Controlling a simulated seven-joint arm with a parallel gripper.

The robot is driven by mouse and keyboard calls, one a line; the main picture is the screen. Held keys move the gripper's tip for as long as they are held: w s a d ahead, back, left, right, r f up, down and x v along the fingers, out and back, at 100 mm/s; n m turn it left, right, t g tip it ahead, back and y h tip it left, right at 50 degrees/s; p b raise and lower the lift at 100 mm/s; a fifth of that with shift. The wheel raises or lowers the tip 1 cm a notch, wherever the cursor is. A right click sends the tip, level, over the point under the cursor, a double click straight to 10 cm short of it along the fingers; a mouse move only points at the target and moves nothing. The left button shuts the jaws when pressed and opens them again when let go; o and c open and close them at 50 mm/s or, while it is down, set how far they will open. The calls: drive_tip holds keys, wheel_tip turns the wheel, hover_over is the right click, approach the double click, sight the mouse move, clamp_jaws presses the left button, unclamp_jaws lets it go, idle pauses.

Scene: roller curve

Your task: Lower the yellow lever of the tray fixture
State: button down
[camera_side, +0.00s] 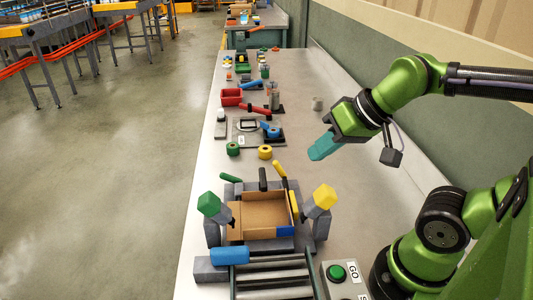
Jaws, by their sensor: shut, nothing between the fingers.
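The tray fixture (211,233) stands at the front of the bench with an open cardboard tray (262,215) in it. A yellow lever handle (281,169) sticks up and tilts at its back right, beside a black lever (262,178). A green handle (230,177) is at the back left. A yellow block (325,196) tops the right grey post and a green block (208,203) the left one. A yellow bar (294,204) lies along the tray's right side. My gripper (317,154) has teal fingers, shut and empty, above the bench, behind and right of the yellow lever, apart from it.
A blue cylinder (230,256) and a roller conveyor (272,277) are in front of the fixture. A green GO button (337,273) is at front right. Green (233,149) and yellow (265,152) rings, a red bin (231,97) and more fixtures stand farther back. Bench space right of the rings is clear.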

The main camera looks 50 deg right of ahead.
drive_tip(key=c, duration=1.5)
unclamp_jaws()
drive_tip(key=shift+f, duration=0.35)
drive_tip(key=o, duration=0.5)
drive_tip(key=shift+w+f+g, duration=0.25)
drive_tip(key=shift+w+g, duration=0.1)
drive_tip(key=shift+w, duration=0.3)
drive_tip(key=shift+w+f+g, duration=0.2)
drive_tip(key=shift+w+g, duration=0.15)
drive_tip(key=shift+w, duration=0.25)
drive_tip(key=w+d+n+g+h, duration=0.1)
drive_tip(key=w+n+g, duration=0.1)
drive_tip(key=w, duration=0.5)
drive_tip(key=shift+w+d+f+n+g, duration=0.15)
drive_tip(key=shift+d+f+n+g, duration=0.15)
drive_tip(key=shift+n+g, duration=0.1)
drive_tip(key=n+g+h, duration=0.4)
drive_tip(key=n+g, duration=0.2)
drive_tip(key=n, duration=0.4)
approach(277, 160)
drive_tip(key=x, duration=1.2)
